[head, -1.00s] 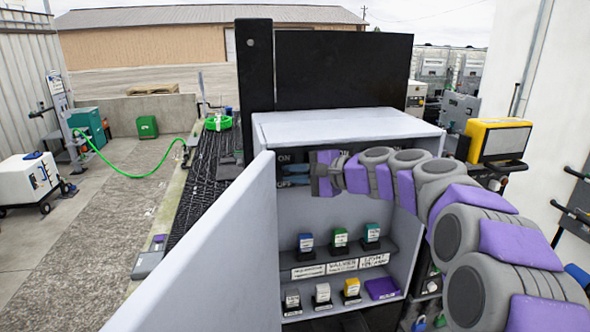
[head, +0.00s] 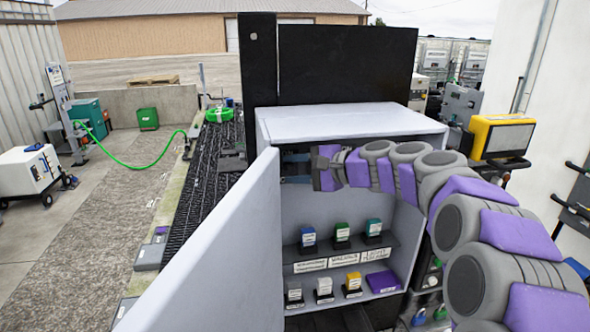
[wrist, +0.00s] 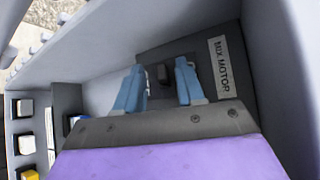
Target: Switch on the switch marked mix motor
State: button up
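The mix motor switch (wrist: 164,75) is a small dark lever on a dark plate in the wrist view. The white label reading MIX MOTOR (wrist: 221,68) is to its right. My gripper (wrist: 159,84) has two blue fingers spread apart, one on each side of the lever, with a gap visible on the left. I cannot tell how deep the fingertips reach or whether the right one touches. In the head view my gripper (head: 297,168) reaches into the upper part of the open grey cabinet (head: 350,125), and the lever is hidden there.
The open cabinet door (head: 215,250) stands to the left of my arm.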

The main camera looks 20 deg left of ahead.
jog(key=b+v, duration=0.2)
jog(key=v, duration=1.5)
jog(key=shift+b, duration=0.3)
jog(key=shift+d, duration=0.1)
jog(key=s+d+f+n+g+h+b, duration=0.15)
jog(key=s+f+b, duration=0.25)
jog(key=s+f, duration=0.45)
jog(key=s+d+f+n+h+b, duration=0.1)
jog(key=s+f+h+b, duration=0.3)
jog(key=f, duration=0.7)
jog(key=s+d+f+n+g+h+b, duration=0.1)
jog(key=s+d+f+h+b, duration=0.1)
jog(key=s+f+b, duration=0.6)
jog(key=s+d+f+h+b, duration=0.2)
jog(key=s+d+f, duration=0.3)
jog(key=f, duration=0.3)
jog(key=s+d+f+n+g+h+b, duration=0.1)
jog(key=s+d+f+h+b, duration=0.1)
jog(key=s+d+f, duration=0.3)
jog(key=s+d+f+n+g+h+b, duration=0.1)
jog(key=s+d+f+h+b, duration=0.1)
jog(key=s+d+f, duration=0.4)
jog(key=s+f+h, duration=0.1)
jog(key=s+f, duration=0.2)
jog(key=f, duration=0.3)
jog(key=shift+s, duration=0.2)
